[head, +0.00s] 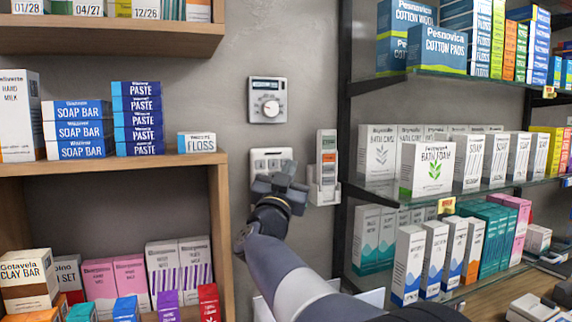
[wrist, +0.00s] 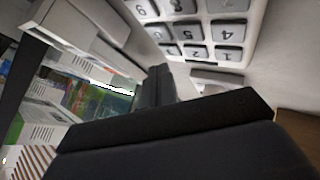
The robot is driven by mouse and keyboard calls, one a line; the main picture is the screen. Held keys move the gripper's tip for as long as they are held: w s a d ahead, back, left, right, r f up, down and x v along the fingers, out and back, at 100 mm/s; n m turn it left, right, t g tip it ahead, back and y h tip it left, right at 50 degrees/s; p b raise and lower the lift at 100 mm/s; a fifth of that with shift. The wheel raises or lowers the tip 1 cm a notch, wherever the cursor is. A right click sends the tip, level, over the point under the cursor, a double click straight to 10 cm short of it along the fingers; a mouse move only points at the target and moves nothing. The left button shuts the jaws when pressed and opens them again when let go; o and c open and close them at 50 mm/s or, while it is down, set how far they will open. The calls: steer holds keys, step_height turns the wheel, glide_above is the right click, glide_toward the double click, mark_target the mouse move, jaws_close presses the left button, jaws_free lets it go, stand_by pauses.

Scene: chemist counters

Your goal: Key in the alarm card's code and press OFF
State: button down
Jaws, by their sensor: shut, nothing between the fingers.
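The white alarm keypad (head: 272,155) is on the grey wall, its lower part hidden behind my gripper in the head view. In the wrist view the keypad's grey number keys (wrist: 197,52) fill the top, with the digits upside down. My gripper (head: 283,176) is shut and empty in front of the keypad's lower part. In the wrist view its dark fingers (wrist: 161,82) end just beside the 1-2-3 row; I cannot tell whether they touch the panel. I cannot make out an alarm card with a readable code.
A dial thermostat (head: 268,100) is on the wall above the keypad. A white wall holder (head: 326,185) with coloured labels is close to its right. A wooden shelf (head: 218,205) is at left, and glass shelves (head: 440,186) with boxes are at right.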

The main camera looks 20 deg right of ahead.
steer(key=shift+w, duration=0.15)
steer(key=shift+w, duration=0.3)
steer(key=shift+w+p, duration=0.3)
stand_by(0.5)
steer(key=shift+s, duration=0.7)
steer(key=s+b, duration=0.2)
steer(key=s, duration=0.3)
stand_by(0.5)
stand_by(2.3)
